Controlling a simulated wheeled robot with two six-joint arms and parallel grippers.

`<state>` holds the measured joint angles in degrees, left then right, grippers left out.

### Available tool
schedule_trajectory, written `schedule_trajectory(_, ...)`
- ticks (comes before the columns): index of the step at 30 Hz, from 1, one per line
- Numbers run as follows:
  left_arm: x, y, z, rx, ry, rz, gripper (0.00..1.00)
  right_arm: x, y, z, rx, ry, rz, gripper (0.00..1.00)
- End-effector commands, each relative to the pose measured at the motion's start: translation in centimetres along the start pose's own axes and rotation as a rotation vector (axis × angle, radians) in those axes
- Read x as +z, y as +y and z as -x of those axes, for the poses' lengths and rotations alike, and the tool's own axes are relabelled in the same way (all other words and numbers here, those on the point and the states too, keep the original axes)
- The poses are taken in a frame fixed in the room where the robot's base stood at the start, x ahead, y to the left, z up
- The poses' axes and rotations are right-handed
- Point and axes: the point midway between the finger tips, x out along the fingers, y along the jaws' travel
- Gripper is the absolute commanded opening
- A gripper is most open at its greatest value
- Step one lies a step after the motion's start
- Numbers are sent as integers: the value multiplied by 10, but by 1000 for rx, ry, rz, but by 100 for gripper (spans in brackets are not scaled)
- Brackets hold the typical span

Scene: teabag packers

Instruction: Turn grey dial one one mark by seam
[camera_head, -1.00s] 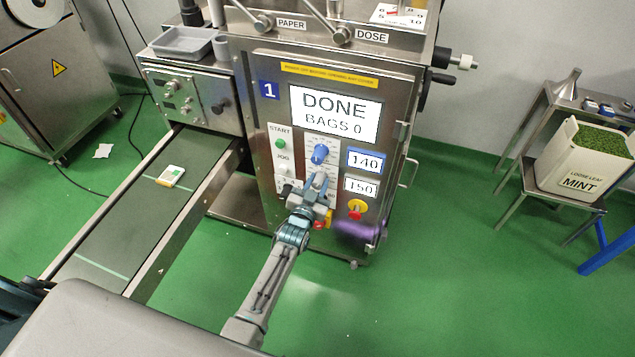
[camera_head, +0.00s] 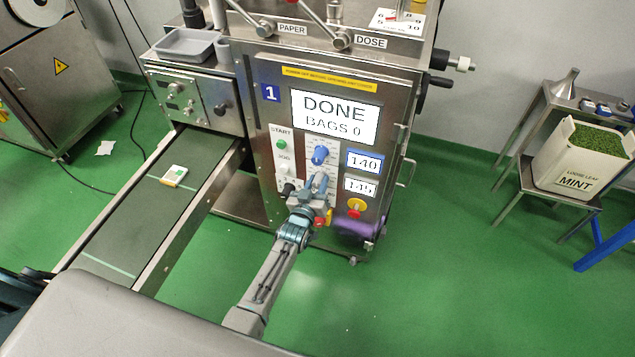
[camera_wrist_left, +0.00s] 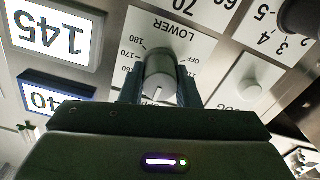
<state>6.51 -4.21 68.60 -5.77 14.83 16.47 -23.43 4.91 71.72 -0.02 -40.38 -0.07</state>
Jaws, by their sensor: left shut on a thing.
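The packing machine's front panel (camera_head: 343,228) carries a blue dial (camera_head: 320,155) and, below it, the grey dial (camera_head: 320,182). In the left wrist view the grey dial (camera_wrist_left: 160,72) sits on a white scale plate marked LOWER, its white line pointing toward the gripper. My left gripper (camera_head: 314,192) is shut on the grey dial, with a dark finger on each side in the wrist view (camera_wrist_left: 159,90); it partly hides the scale. The lower display (camera_head: 360,186) reads 145; the blue-framed upper display (camera_head: 364,160) reads 140. My right gripper is out of view.
The main screen (camera_head: 335,117) reads DONE, BAGS 0. A red emergency button on yellow (camera_head: 355,207) is right of the gripper. A conveyor (camera_head: 130,215) with one teabag packet (camera_head: 174,175) is at left. A mint container (camera_head: 572,165) stands right; the green floor between is clear.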

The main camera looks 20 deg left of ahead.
Motion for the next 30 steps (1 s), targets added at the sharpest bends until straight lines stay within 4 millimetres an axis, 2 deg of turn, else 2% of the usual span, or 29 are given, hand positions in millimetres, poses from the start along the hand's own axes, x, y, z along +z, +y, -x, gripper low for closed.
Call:
schedule_trajectory(8,0,0,0,0,0,0,6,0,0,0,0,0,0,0)
schedule_trajectory(9,0,0,0,0,0,-1,35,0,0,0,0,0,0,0)
schedule_trajectory(12,0,0,0,0,0,-1,51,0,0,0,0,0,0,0)
schedule_trajectory(23,1,0,6,0,0,-1,51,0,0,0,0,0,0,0)
schedule_trajectory(26,1,0,18,-1,-2,-1,51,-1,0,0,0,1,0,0)
schedule_trajectory(30,2,0,45,-1,-2,-1,51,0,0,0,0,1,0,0)
